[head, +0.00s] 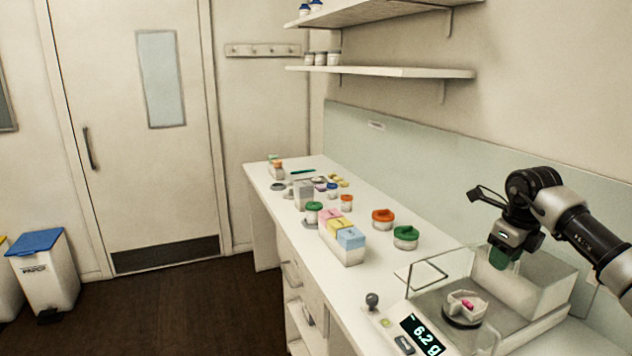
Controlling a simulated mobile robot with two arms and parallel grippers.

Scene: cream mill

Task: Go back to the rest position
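My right gripper (498,215) hangs over the back of the balance at the right, its arm reaching in from the right edge. Its dark parts overlap, so whether its fingers are open or shut is unclear. A dark green piece (505,259) shows just below it; I cannot tell whether it is held. My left gripper is out of view. The balance (393,333) has clear shield panels and its display (422,336) reads 6.2 g. A small white dish (459,304) with something pink in it sits on the dark round pan.
Jars with orange (383,216) and green (405,233) lids stand left of the balance. Pink, yellow and blue boxes (350,240) stand near the counter's front edge. Several small items crowd the far end. Shelves (385,71) overhang the counter. The dark floor (180,310) is clear before the door.

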